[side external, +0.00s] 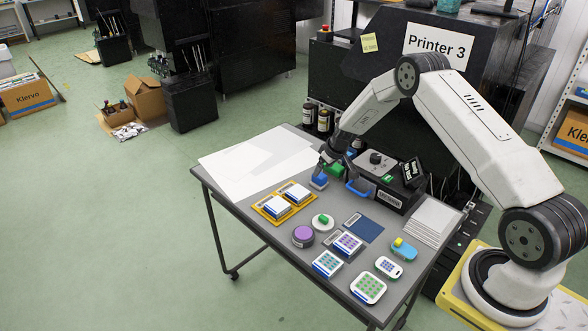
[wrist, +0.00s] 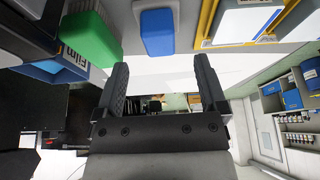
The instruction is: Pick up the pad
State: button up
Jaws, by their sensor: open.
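A small blue block with a pale base (side external: 319,181) stands on the grey table near its back left part, and its blue top (wrist: 157,32) shows above the gap between my fingers in the wrist view. A green block (side external: 336,170) stands beside it, and it appears at the upper left of the wrist view (wrist: 91,38). I cannot tell for certain which block is the pad. My gripper (side external: 333,157) is just behind and above these blocks. In the wrist view my gripper (wrist: 161,82) is open, with nothing between its fingers.
A black machine with a blue handle (side external: 358,188) stands close on the right. Two white-and-blue boxes on yellow trays (side external: 271,207) lie in front. A purple-topped round container (side external: 303,236) and several dotted blocks fill the front. White sheets (side external: 245,165) cover the left of the table.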

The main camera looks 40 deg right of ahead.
aim_at(320, 175)
jog(key=shift+f, duration=0.3)
jog(key=shift+x, duration=2.45)
grip_shut()
